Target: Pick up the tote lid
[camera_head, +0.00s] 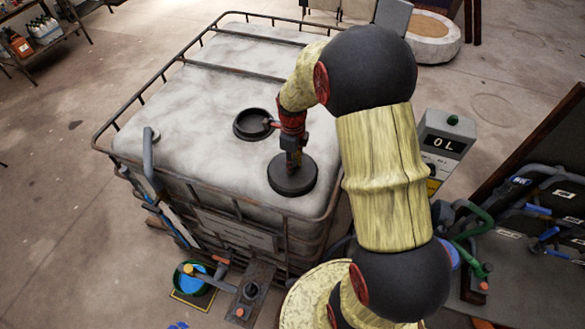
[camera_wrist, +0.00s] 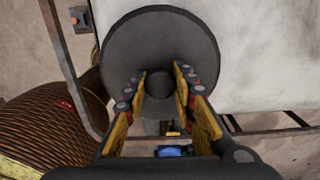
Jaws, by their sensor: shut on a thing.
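The tote lid (camera_head: 292,182) is a dark grey disc with a small central knob, at the front right of the pale tote's top. My gripper (camera_head: 293,158) points down from above and is shut on the lid's knob. In the wrist view the lid (camera_wrist: 150,35) looks level, and its knob (camera_wrist: 160,88) is between the two fingers of my gripper (camera_wrist: 167,89). I cannot tell whether the lid rests on the tote or is just above it. The tote (camera_head: 200,100) has a dark round opening (camera_head: 256,125) behind and left of the lid.
A metal cage rail (camera_head: 176,62) runs around the tote's top edge. A grey bent pipe (camera_head: 149,158) rises at its left front. A grey display box (camera_head: 443,140) stands to the right. Open floor lies left.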

